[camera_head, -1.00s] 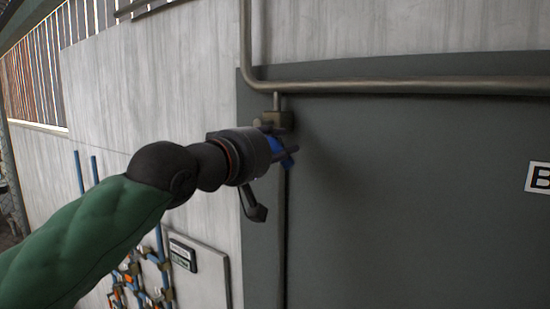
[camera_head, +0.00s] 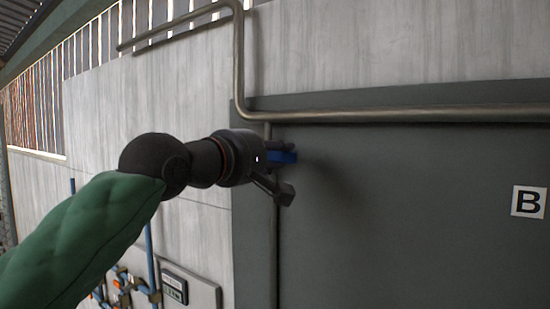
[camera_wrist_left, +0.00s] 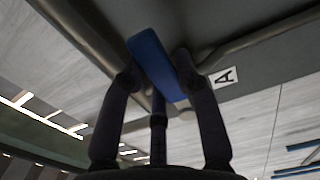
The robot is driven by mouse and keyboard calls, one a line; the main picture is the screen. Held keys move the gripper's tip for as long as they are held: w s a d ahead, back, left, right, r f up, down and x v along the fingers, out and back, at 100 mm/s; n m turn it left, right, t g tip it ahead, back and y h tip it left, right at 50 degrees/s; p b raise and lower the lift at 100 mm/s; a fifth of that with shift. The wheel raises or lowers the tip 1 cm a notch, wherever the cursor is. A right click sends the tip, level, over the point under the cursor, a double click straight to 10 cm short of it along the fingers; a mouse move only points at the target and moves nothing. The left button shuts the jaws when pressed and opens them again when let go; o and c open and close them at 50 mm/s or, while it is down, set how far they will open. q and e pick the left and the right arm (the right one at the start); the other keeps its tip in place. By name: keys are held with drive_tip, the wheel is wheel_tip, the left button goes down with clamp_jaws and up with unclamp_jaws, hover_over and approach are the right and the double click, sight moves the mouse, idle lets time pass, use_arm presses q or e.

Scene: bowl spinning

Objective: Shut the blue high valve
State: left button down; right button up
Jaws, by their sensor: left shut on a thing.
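The blue valve handle (camera_head: 284,156) is on the thin vertical pipe in front of the dark grey panel, just below the thick horizontal pipe. In the head view it points right, roughly level, and its left part is hidden by my gripper. My left gripper (camera_head: 283,168) reaches it from the left, with its fingers around the handle. In the left wrist view the blue handle (camera_wrist_left: 150,55) is a flat bar between the fingertips of my left gripper (camera_wrist_left: 157,73), which is shut on it. My right gripper is in neither view.
The thick grey pipe (camera_head: 400,115) runs just above the gripper and bends upward at the left. The thin pipe (camera_head: 273,250) continues below. A "B" sign (camera_head: 528,201) is at the right and an "A" sign (camera_wrist_left: 224,77) in the wrist view. Blue pipework (camera_head: 152,262) is at lower left.

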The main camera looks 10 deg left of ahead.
use_arm(q)
drive_tip(key=shift+r+n, duration=0.2)
drive_tip(key=shift+n, duration=0.1)
drive_tip(key=c, duration=0.9)
unclamp_jaws()
drive_tip(key=v, duration=1.2)
drive_tip(key=shift+w, duration=0.1)
